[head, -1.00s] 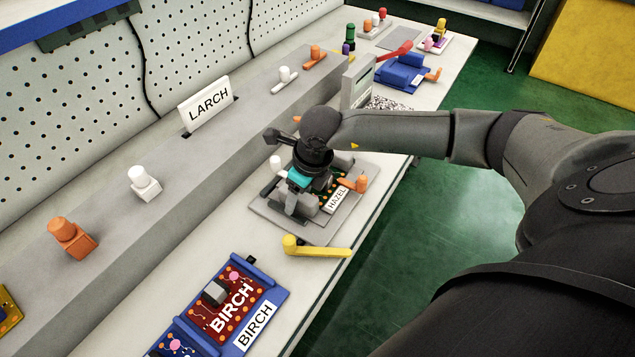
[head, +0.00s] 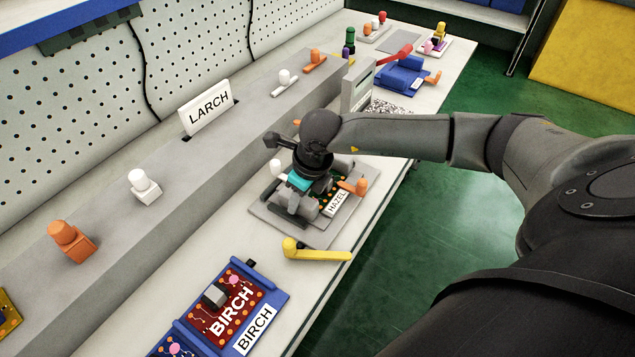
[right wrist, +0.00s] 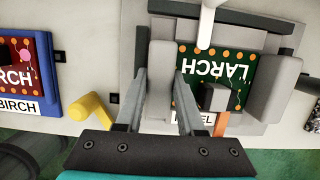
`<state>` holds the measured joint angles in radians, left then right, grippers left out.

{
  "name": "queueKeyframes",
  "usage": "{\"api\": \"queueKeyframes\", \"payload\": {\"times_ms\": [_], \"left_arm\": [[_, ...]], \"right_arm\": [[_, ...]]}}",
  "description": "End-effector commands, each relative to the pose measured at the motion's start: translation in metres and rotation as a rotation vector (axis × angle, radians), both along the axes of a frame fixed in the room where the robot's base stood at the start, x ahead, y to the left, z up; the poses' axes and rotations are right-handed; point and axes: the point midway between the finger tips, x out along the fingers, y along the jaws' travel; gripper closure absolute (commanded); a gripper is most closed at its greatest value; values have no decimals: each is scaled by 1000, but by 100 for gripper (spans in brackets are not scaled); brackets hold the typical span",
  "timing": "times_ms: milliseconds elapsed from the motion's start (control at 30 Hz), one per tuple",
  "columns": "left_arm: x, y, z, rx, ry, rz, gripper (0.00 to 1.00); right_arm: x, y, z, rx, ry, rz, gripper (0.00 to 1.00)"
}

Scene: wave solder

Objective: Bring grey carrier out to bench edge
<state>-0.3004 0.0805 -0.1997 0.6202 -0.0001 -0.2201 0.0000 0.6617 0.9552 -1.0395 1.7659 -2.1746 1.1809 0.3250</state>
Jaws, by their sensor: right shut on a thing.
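The grey carrier (head: 338,203) lies on a flat grey plate (head: 318,238) on the bench and bears a HAZEL label. It holds a green board (right wrist: 215,70) marked LARCH, with a dark grey block on it. My right gripper (head: 290,208) is over the carrier's left end. In the right wrist view its fingers (right wrist: 160,100) straddle the carrier's grey end block (right wrist: 160,62) and are shut on it. The hand hides part of the carrier in the head view. My left gripper is not in view.
A yellow lever (head: 318,254) lies by the plate's near corner. A white peg (head: 275,166) and an orange peg (head: 358,186) flank the carrier. A blue BIRCH carrier (head: 276,299) is nearer. A grey display box (head: 357,85) stands beyond. The bench's right edge borders green floor.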

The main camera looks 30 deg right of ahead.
Motion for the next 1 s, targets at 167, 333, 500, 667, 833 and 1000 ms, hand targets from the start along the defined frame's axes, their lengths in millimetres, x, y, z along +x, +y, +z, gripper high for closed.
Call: {"api": "queueKeyframes", "payload": {"times_ms": [167,333,500,667,833,1000], "left_arm": [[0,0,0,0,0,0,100],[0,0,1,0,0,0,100],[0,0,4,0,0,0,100],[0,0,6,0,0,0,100],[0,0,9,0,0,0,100],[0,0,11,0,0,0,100]], "right_arm": [[0,0,0,0,1,0,100],[0,-1,2,-1,-6,0,100],[-7,-5,2,-2,-4,0,100],[-14,-7,1,-1,-4,0,100],[-21,-10,1,-2,-2,-1,100],[-28,-13,1,-1,-2,-1,100]]}}
